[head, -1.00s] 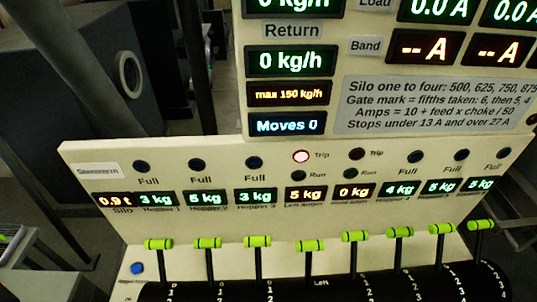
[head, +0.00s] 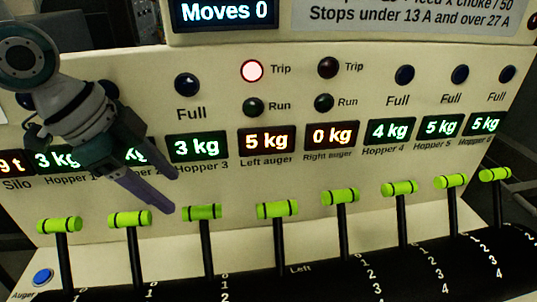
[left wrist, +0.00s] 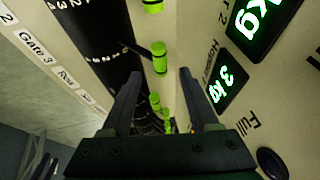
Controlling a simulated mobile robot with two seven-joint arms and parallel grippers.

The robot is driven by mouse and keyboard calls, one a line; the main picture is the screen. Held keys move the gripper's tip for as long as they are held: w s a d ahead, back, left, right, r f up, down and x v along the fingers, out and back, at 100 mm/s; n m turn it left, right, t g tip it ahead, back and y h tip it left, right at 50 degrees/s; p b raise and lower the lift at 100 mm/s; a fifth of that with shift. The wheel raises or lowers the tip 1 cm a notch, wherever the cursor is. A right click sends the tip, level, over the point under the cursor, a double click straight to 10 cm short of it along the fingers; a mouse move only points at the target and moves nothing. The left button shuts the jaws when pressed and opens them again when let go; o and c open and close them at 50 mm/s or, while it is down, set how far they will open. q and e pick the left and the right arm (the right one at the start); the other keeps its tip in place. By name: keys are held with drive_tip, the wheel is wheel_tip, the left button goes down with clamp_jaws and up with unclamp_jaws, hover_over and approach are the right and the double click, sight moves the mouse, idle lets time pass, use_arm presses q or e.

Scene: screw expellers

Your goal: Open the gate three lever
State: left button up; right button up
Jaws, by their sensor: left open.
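The gate three lever is a black stem with a lime-green crossbar handle (head: 202,212), standing below the Hopper 3 display (head: 197,148) in the head view. In the left wrist view its green handle (left wrist: 160,57) shows beyond the fingertips, in line with the "Gate 3" label (left wrist: 35,45). My left gripper (head: 171,194) is open and empty, coming down from the upper left. Its fingertips are just left of and above the handle in the head view, apart from it. In the left wrist view the gripper (left wrist: 158,76) has both fingers spread. My right gripper is not in view.
Similar green-handled levers stand close on both sides, including the second lever (head: 130,218) and the "Left" lever (head: 278,210). The panel with displays and lamps rises behind them. The left Trip lamp (head: 252,71) is lit. A blue button (head: 42,277) is at the lower left.

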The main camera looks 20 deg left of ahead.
sight(193, 209)
use_arm(q)
drive_tip(key=x, duration=0.7)
drive_tip(key=shift+f, duration=0.1)
clamp_jaws()
idle(0.3)
idle(0.9)
